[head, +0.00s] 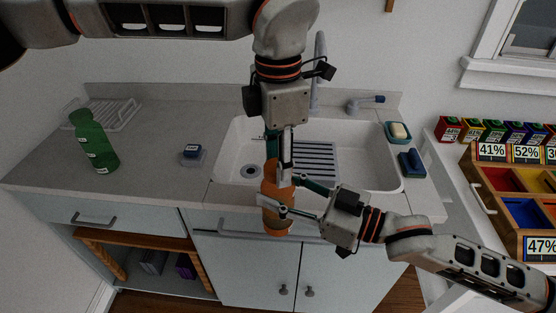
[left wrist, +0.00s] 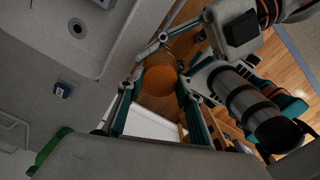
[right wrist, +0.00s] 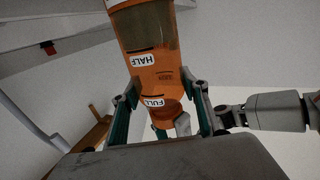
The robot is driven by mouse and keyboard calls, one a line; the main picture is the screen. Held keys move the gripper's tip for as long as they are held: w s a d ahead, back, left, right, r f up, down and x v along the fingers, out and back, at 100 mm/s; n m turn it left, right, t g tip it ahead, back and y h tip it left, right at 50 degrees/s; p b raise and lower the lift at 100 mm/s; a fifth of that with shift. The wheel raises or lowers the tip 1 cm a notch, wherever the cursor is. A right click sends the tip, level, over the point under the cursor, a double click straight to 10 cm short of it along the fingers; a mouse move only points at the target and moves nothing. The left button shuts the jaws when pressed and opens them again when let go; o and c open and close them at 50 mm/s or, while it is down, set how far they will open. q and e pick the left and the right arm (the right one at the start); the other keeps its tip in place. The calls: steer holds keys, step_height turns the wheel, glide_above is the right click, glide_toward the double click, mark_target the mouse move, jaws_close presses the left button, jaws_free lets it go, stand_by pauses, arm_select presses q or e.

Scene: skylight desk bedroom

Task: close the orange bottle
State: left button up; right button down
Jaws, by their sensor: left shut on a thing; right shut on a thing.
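The orange bottle (head: 274,216) is held upright in front of the sink's front edge. In the right wrist view the bottle (right wrist: 148,42) shows HALF and FULL labels and a dark level inside. My right gripper (head: 276,204) comes from the right and is shut on the bottle's body. My left gripper (head: 279,170) points down from above and is shut on the orange cap (left wrist: 160,80) at the bottle's top, a round orange disc between its fingers. The left fingers partly hide the cap in the head view. I cannot tell how tightly the cap sits on the neck.
A green bottle (head: 93,140) stands on the counter at the left. A small blue item (head: 193,152) lies left of the sink (head: 226,165). A soap dish (head: 398,132) and a blue item (head: 411,163) are at the sink's right. A cabinet (head: 245,262) is below.

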arm_select(q)
steer(key=m, duration=0.5)
steer(key=shift+m, duration=0.3)
steer(key=m, duration=0.3)
steer(key=shift+m, duration=0.4)
steer(key=o, duration=1.2)
steer(key=shift+o, duration=0.2)
steer(key=shift+r, duration=0.15)
steer(key=shift+r, duration=2.15)
steer(key=shift+c, duration=0.4)
